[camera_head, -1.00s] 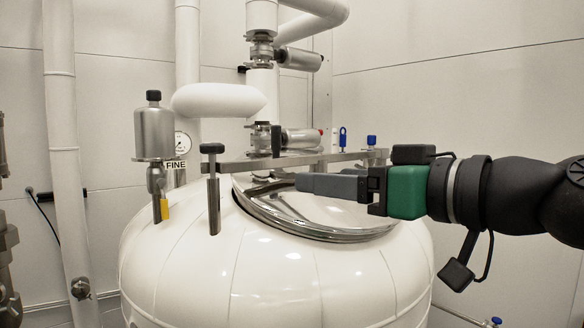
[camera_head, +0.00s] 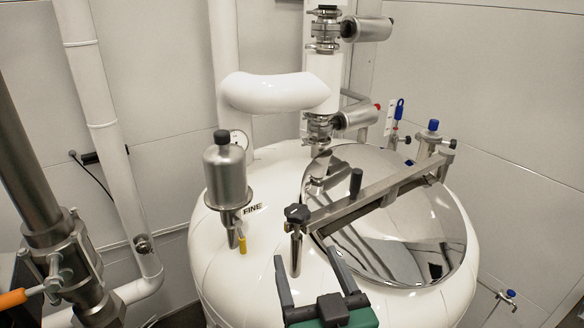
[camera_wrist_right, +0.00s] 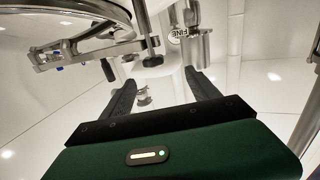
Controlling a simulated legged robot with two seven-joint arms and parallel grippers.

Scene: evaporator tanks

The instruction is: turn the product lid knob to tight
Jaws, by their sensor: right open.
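The black star-shaped lid knob (camera_head: 297,213) sits on an upright metal rod at the near left end of the lid's clamp bar (camera_head: 350,203). The bar crosses the shiny round lid (camera_head: 420,235) on the white tank. The knob also shows in the right wrist view (camera_wrist_right: 152,59), just beyond the fingertips. My right gripper (camera_head: 307,256) is open and empty, with its two fingers spread and pointing toward the knob rod from the near side. It also shows open in the right wrist view (camera_wrist_right: 160,78). My left gripper is not in view.
A black upright handle (camera_head: 356,182) stands on the clamp bar. A metal canister (camera_head: 226,175) with a yellow-tipped fitting stands left of the knob. White pipes and valves rise behind. A metal pipe fitting with an orange handle (camera_head: 12,299) is at the far left.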

